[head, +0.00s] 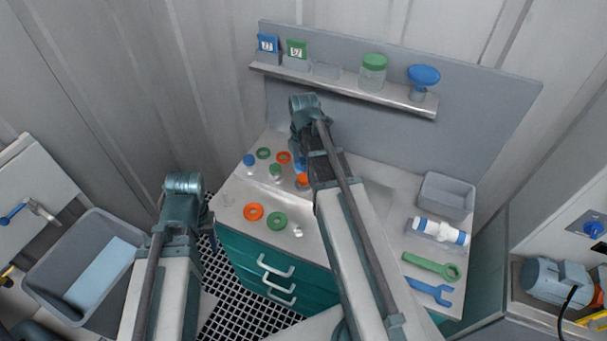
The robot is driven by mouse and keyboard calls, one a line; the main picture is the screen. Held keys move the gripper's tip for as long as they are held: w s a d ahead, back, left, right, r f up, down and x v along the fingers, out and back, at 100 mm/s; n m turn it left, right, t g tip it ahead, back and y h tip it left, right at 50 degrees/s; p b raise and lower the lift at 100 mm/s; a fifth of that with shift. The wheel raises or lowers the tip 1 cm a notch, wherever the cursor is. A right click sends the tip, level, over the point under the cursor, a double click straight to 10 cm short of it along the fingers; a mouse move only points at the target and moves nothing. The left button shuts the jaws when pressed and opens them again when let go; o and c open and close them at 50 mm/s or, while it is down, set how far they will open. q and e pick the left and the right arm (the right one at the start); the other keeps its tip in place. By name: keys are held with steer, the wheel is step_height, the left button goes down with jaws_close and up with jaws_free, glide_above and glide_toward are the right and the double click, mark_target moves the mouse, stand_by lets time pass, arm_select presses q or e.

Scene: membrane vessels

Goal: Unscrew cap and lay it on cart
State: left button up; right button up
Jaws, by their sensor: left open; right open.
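The cart has a pale top (381,197) and teal drawers (246,257). A blue-capped vessel (249,161) and a green-capped vessel (275,171) stand at the left of its top. Another blue piece (299,164) and an orange piece (303,181) show partly beside my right arm. A white cylinder with blue ends (441,231) lies in a clear tray at the right. My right gripper (318,172) is over the cart's middle, largely hidden by its arm. My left gripper (203,217) is by the cart's left edge, mostly hidden and apart from the vessels.
Orange and green rings (253,212) lie on the cart. A grey bin (447,196), green wrench (432,266) and blue wrench (430,291) are at its right. A shelf (345,88) holds a green-lidded jar and a blue funnel. A large grey tub (50,273) stands left.

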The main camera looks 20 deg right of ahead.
mark_target(304, 177)
steer(key=m, duration=0.8)
steer(key=shift+m, duration=0.3)
step_height(304, 177, down, 4)
steer(key=b, duration=0.4)
steer(key=shift+f, duration=0.1)
